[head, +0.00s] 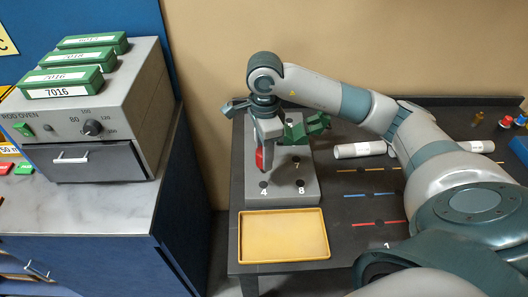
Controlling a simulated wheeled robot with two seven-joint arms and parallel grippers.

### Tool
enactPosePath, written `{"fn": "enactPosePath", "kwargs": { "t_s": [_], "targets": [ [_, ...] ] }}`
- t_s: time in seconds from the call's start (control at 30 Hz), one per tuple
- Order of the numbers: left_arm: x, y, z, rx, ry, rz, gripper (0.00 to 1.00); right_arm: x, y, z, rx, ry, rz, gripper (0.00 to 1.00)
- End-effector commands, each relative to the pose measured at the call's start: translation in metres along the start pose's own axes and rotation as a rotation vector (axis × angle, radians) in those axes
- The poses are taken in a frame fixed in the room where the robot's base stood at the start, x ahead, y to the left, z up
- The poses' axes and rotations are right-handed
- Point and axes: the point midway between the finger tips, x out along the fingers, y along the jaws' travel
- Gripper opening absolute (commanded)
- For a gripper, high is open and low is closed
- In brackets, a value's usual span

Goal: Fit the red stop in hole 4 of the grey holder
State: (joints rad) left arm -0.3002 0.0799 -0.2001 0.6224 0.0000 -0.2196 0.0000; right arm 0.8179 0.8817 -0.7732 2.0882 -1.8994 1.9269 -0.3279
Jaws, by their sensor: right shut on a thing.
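The grey holder (282,193) stands at the back left of the dark table, with holes marked 4, 7 and 8 showing on its top. Hole 4 (264,184) is at its front left and looks empty. My right gripper (264,148) points down over the left side of the holder and is shut on the red stop (260,159). The red stop is behind hole 4 in the picture, partly hidden by the fingers. I cannot tell whether its lower end touches the holder. My left gripper is not in view.
A green piece (298,131) is at the holder's back, beside my gripper. A yellow tray (283,237) lies in front of the holder. White cylinders (358,150) lie to the right. The rod oven (95,125) stands on a separate counter at left.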

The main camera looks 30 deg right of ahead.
Motion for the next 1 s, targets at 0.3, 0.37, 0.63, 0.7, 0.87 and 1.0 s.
{"fn": "enactPosePath", "kwargs": {
  "t_s": [0.3,0.37,0.63,0.7,0.87,1.0],
  "targets": [
    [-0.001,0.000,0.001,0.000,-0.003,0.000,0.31,0.000,-0.001,0.000,0.005,0.000,0.000,0.00],
    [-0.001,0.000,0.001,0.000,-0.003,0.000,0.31,0.000,-0.001,0.000,0.005,0.000,0.000,0.00],
    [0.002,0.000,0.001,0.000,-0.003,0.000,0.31,0.005,-0.001,0.000,0.005,-0.001,0.000,0.00],
    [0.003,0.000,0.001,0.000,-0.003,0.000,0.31,0.009,-0.001,0.000,0.005,0.000,0.000,0.00],
    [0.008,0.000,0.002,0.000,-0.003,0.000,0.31,0.019,-0.001,0.000,0.006,-0.001,0.000,0.00],
    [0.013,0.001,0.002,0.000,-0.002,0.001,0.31,0.031,-0.001,0.000,0.005,-0.001,0.001,0.00]
  ]
}}
